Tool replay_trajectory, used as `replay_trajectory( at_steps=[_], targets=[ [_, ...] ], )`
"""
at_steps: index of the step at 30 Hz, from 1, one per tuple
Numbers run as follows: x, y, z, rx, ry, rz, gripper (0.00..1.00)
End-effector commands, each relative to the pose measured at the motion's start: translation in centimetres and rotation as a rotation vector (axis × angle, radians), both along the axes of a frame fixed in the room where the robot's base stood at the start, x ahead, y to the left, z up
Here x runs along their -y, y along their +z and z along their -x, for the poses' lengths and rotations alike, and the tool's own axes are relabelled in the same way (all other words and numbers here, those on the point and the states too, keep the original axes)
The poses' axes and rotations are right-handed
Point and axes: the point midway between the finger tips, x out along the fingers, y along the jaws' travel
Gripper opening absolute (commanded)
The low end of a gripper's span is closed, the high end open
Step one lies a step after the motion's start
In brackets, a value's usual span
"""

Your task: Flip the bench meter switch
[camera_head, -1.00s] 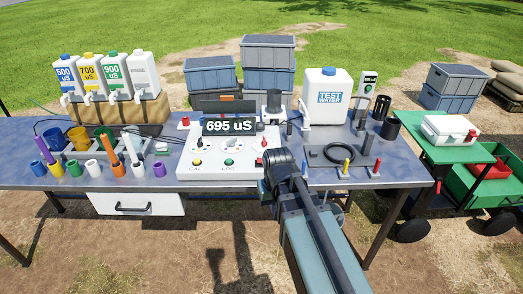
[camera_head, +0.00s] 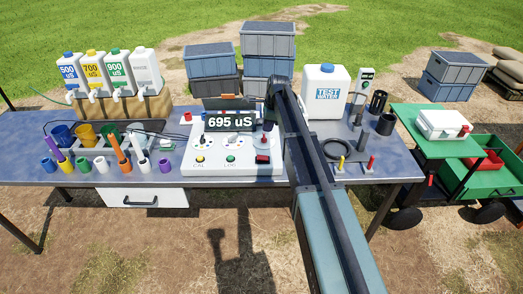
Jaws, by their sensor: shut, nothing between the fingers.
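The bench meter (camera_head: 222,168) is a white sloped panel on the blue-grey table, with a black display (camera_head: 229,121) reading 695 uS. It has two dials, a yellow CAL button (camera_head: 200,159) and a green LOG button (camera_head: 231,158). A small red switch (camera_head: 263,139) and a dark block (camera_head: 262,159) with red on it are at its right side. My arm reaches over the meter's right edge. My gripper (camera_head: 269,108) is shut and empty, above and behind the red switch, apart from it as far as I can see. My wrist partly hides the fingers.
A white test water jug (camera_head: 326,95) and dark cylinders stand right of my arm. Colored cups and tubes fill the table's left part, with labelled bottles (camera_head: 92,75) behind. Stacked grey crates (camera_head: 268,42) are behind the table. A green cart (camera_head: 440,150) stands at right.

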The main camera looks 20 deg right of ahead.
Motion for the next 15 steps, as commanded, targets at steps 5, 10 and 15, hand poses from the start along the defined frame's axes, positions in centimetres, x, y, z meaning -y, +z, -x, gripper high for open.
replay_trajectory(
  at_steps=[5, 10, 15],
  targets=[
    [-0.2, -1.7, -0.1, 0.0, 0.001, 0.0, 0.0],
    [-0.8, -5.0, -0.2, 0.0, 0.002, 0.0, 0.0],
    [-1.5, -8.9, -0.4, 0.001, 0.003, 0.0, 0.0]
  ],
)
